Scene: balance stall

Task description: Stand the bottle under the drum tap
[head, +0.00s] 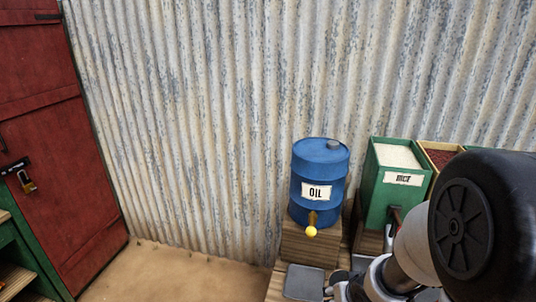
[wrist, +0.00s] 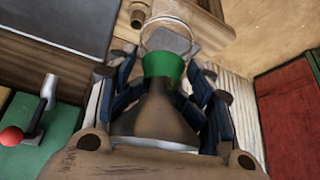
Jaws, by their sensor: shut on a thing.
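The blue oil drum (head: 319,180) stands on a wooden block (head: 308,246) in the head view. Its brass tap with a yellow knob (head: 311,231) points to the front. In the wrist view my gripper (wrist: 165,88) is shut on the bottle (wrist: 160,112), with blue-grey fingers on both sides. The bottle has a dark brown sloping body, a green band and a clear round rim. In the head view my arm's end is at the bottom edge, right of the tap; the bottle cannot be made out there.
A grey square plate (head: 303,282) lies in front of the drum's block. A green rice bin (head: 394,182) and another grain bin (head: 440,157) stand to the right. A corrugated wall is close behind. A red door (head: 50,130) is at left, with bare sandy floor between.

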